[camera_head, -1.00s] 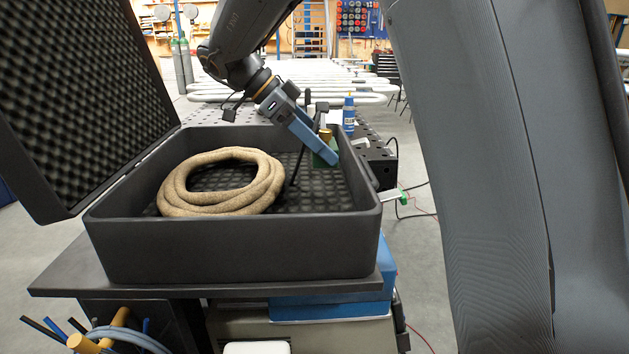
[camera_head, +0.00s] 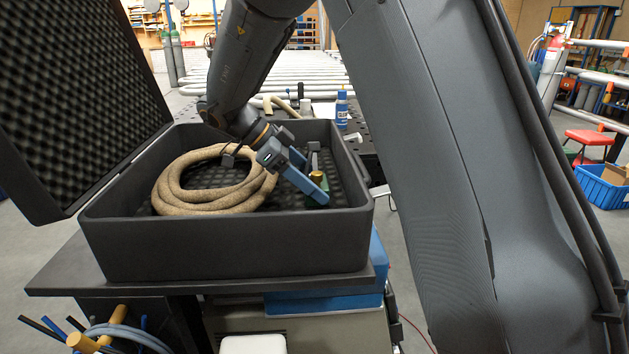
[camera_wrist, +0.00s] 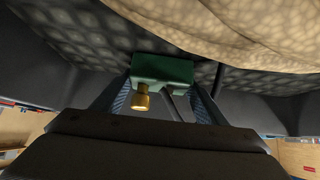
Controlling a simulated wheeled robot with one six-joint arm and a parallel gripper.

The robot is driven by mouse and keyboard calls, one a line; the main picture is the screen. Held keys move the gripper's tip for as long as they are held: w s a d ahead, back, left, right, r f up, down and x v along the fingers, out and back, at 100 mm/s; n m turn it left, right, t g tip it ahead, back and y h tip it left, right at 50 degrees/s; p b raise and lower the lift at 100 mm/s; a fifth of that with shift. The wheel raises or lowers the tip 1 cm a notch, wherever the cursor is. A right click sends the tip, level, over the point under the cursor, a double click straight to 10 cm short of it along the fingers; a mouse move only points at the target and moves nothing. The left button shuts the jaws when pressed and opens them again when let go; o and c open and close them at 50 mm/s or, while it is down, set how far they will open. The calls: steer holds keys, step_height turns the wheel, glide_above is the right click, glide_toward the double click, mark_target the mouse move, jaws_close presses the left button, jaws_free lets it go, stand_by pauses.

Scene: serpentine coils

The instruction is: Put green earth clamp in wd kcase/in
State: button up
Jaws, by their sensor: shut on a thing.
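The green earth clamp (camera_wrist: 165,69) with its brass fitting (camera_wrist: 140,98) is held between the jaws of my gripper (camera_wrist: 163,90) in the wrist view. In the head view my gripper (camera_head: 312,184) has blue fingers and is inside the open black case (camera_head: 225,245), on its right side. The clamp there is partly hidden by the near finger, with its brass part (camera_head: 317,176) showing. I cannot tell whether the clamp touches the foam floor.
A coiled tan hose (camera_head: 205,200) fills the left half of the case, close beside my gripper. The foam-lined lid (camera_head: 85,100) stands open at the left. A blue bottle (camera_head: 342,110) stands on the dark table behind. The case walls surround my gripper.

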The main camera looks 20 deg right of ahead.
steer(key=o, duration=1.7)
steer(key=shift+f, duration=0.1)
steer(key=shift+o, duration=0.2)
steer(key=b+v, duration=0.2)
steer(key=v, duration=1)
steer(key=shift+r, duration=0.2)
